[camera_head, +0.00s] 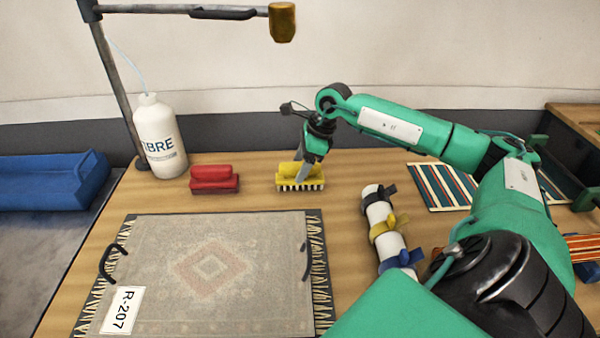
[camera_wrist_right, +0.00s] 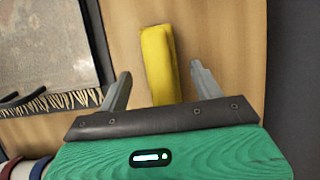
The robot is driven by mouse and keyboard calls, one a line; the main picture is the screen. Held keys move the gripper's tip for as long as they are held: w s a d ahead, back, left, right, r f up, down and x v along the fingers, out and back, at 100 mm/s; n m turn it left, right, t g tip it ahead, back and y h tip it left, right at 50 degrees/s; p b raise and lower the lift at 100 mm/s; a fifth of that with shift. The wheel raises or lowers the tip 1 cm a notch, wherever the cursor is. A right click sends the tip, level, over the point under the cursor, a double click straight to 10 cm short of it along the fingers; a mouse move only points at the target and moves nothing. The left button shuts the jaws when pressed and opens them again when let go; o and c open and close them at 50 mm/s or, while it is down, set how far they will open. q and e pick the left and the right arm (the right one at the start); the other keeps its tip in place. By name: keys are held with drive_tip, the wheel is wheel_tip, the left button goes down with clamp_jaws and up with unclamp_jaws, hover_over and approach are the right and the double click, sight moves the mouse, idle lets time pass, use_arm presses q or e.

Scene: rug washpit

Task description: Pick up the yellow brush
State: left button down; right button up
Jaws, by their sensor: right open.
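The yellow brush (camera_head: 301,176) stands on the wooden table near its back edge, handle up and pale bristles down. My right gripper (camera_head: 303,172) is over it, fingers pointing down, and hides part of its handle in the head view. In the right wrist view the brush (camera_wrist_right: 159,64) shows as a yellow block between and beyond the two fingertips of my right gripper (camera_wrist_right: 160,80). The fingers are open, with a gap on each side of the brush. My left gripper is in neither view.
A red brush (camera_head: 214,180) and a white bottle (camera_head: 161,140) stand to the left. A rug (camera_head: 170,245) with an R-207 tag lies in front. A strapped white roll (camera_head: 380,215) and a striped rug (camera_head: 435,186) lie to the right. A metal arm with a brass head (camera_head: 283,22) hangs above.

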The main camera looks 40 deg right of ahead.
drive_tip(key=shift+x, duration=1.5)
drive_tip(key=shift+d, duration=0.1)
drive_tip(key=c, duration=1.2)
drive_tip(key=shift+c, duration=0.2)
drive_tip(key=shift+r, duration=0.15)
